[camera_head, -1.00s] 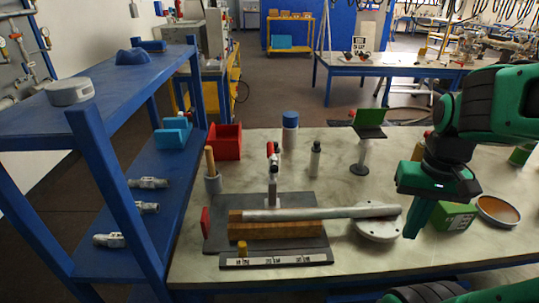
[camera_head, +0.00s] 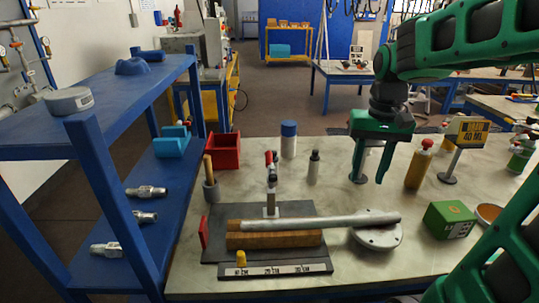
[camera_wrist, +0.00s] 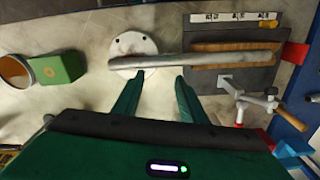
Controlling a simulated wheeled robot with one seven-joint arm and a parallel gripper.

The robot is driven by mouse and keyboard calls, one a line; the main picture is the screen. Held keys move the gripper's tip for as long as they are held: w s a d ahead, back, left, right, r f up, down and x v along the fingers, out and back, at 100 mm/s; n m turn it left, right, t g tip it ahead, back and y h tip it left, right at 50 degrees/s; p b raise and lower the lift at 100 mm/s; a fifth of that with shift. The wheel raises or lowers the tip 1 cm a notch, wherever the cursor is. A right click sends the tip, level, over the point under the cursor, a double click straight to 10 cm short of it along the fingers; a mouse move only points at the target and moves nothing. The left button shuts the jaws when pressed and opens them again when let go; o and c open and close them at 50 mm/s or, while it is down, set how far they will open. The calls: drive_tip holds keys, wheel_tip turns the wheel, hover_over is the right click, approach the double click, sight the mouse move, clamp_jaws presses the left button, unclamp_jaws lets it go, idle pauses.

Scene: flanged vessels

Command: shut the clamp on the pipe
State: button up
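The clamp (camera_head: 271,185) is a small metal toggle clamp with a red-tipped handle, standing upright at the back of a dark grey base plate (camera_head: 222,215). It shows at the right in the wrist view (camera_wrist: 240,98). The grey pipe (camera_head: 320,222) lies on a wooden block (camera_head: 275,240) in front of the clamp, its right end over a round flange (camera_head: 377,238). Whether the clamp touches the pipe is not clear. My gripper (camera_head: 369,178) is open and empty above the table, right of and behind the clamp. In the wrist view its fingers (camera_wrist: 158,80) point toward the pipe, apart from it.
A red bin (camera_head: 223,151), a holder with a wooden handle (camera_head: 210,185), a blue-capped bottle (camera_head: 289,140) and a dark-capped bottle (camera_head: 314,167) stand behind the plate. A green box (camera_head: 449,219) and an orange bottle (camera_head: 420,165) are right. A blue shelf (camera_head: 110,170) borders the left.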

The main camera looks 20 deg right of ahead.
drive_tip(key=w+a+r+n+y, duration=0.1)
drive_tip(key=w+a, duration=0.2)
drive_tip(key=w, duration=0.4)
drive_tip(key=w+a+r, duration=0.1)
drive_tip(key=w+a, duration=0.2)
drive_tip(key=w, duration=0.4)
drive_tip(key=n+y, duration=0.2)
approach(270, 155)
drive_tip(key=x, duration=0.9)
drive_tip(key=shift+f, duration=0.1)
clamp_jaws()
